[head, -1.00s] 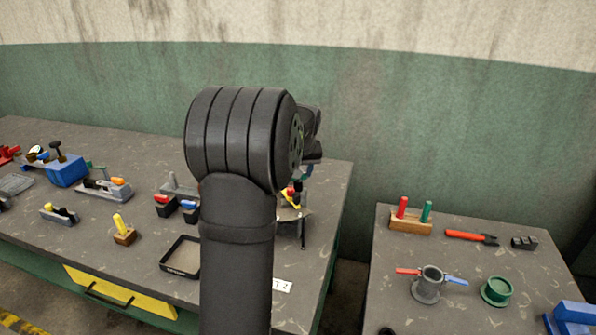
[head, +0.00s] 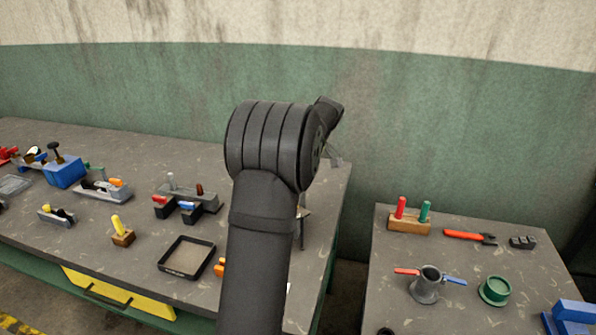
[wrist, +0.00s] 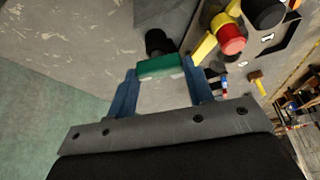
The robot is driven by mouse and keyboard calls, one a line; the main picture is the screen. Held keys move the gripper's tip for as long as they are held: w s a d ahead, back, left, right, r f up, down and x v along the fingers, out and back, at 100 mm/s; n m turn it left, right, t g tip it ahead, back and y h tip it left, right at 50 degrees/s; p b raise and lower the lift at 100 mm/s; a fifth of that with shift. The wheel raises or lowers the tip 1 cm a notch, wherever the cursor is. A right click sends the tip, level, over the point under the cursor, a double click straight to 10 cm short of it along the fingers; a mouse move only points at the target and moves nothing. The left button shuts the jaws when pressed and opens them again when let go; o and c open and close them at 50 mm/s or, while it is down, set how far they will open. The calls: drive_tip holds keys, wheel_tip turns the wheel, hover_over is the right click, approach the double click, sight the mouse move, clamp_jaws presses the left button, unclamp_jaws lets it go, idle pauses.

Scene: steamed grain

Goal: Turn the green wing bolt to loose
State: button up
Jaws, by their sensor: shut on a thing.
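In the wrist view my gripper (wrist: 163,83) has its two blue fingers on either end of a green bar-shaped piece, the green wing bolt (wrist: 160,66). The gripper is shut on it. A dark round part (wrist: 159,42) shows just beyond the green piece. In the head view my own arm hides the gripper and the wing bolt.
In the wrist view a red knob (wrist: 231,40) and a yellow part (wrist: 204,48) stand close to the right of the wing bolt. In the head view a black tray (head: 187,258) lies left of my arm. A second table (head: 455,213) stands at the right.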

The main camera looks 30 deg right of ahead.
drive_tip(key=shift+d+n+g, duration=0.1)
drive_tip(key=shift+n+g, duration=0.2)
drive_tip(key=shift+n, duration=0.8)
drive_tip(key=shift+c, duration=0.2)
drive_tip(key=shift+o, duration=0.2)
drive_tip(key=shift+y, duration=0.3)
drive_tip(key=o, duration=1)
drive_tip(key=shift+c, duration=0.2)
drive_tip(key=shift+r, duration=0.1)
drive_tip(key=v, duration=1.7)
drive_tip(key=shift+r, duration=0.15)
drive_tip(key=x, duration=1.7)
drive_tip(key=shift+f, duration=0.25)
